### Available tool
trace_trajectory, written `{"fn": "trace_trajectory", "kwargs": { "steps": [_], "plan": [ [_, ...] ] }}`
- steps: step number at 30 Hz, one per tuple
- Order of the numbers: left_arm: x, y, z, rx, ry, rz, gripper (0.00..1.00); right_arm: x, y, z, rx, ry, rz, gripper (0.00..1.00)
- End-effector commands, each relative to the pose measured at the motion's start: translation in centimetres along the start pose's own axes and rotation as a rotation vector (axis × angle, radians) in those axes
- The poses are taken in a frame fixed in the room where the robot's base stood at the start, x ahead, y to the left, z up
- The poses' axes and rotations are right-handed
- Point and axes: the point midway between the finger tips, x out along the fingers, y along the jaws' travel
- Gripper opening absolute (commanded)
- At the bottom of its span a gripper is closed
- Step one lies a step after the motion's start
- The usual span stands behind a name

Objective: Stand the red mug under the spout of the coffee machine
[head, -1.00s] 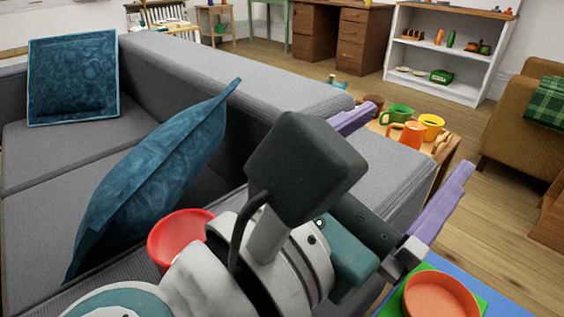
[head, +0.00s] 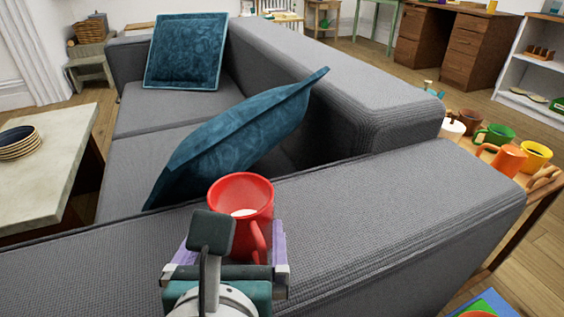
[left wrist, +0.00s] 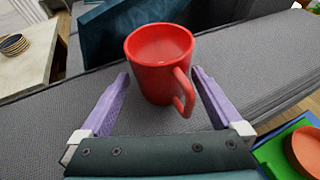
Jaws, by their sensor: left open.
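The red mug (head: 238,196) stands upright on the grey sofa's near arm, with its handle toward my left gripper. It also shows in the left wrist view (left wrist: 158,62). My left gripper (head: 234,247) is open, with its purple fingers to either side of the mug's near side. In the left wrist view the fingertips (left wrist: 160,74) are spread around the mug's lower body and handle, and I see no grip on it. The coffee machine and its spout are not in view. My right gripper is not in view.
A blue cushion (head: 240,135) leans on the seat close behind the mug. Orange (head: 507,160), green (head: 496,136) and yellow (head: 536,155) mugs stand on a wooden side table at right. A stone-topped table (head: 50,165) with stacked plates is at left. The sofa arm right of the mug is clear.

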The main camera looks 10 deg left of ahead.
Motion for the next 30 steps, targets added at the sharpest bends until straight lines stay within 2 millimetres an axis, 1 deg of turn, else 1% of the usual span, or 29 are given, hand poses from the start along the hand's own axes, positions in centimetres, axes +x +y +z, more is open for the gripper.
{"fn": "trace_trajectory", "kwargs": {
  "steps": [1,3,7,10,17,30],
  "plan": [
    [0.9,0.0,-0.5,0.000,-0.004,0.001,1.00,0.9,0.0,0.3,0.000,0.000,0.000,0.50],
    [2.2,-0.1,-1.0,0.000,-0.003,0.000,1.00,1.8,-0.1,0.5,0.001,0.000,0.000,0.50],
    [3.9,-0.2,-0.9,0.000,-0.003,-0.001,1.00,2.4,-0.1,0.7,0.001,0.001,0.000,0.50],
    [4.5,-0.2,-0.7,0.000,-0.002,-0.001,1.00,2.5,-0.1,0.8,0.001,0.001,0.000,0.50],
    [4.5,-0.2,-0.6,0.001,0.000,-0.002,0.99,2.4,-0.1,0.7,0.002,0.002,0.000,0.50],
    [4.5,-0.2,-0.6,0.001,-0.001,-0.002,0.49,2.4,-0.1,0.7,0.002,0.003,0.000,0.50]
  ]
}}
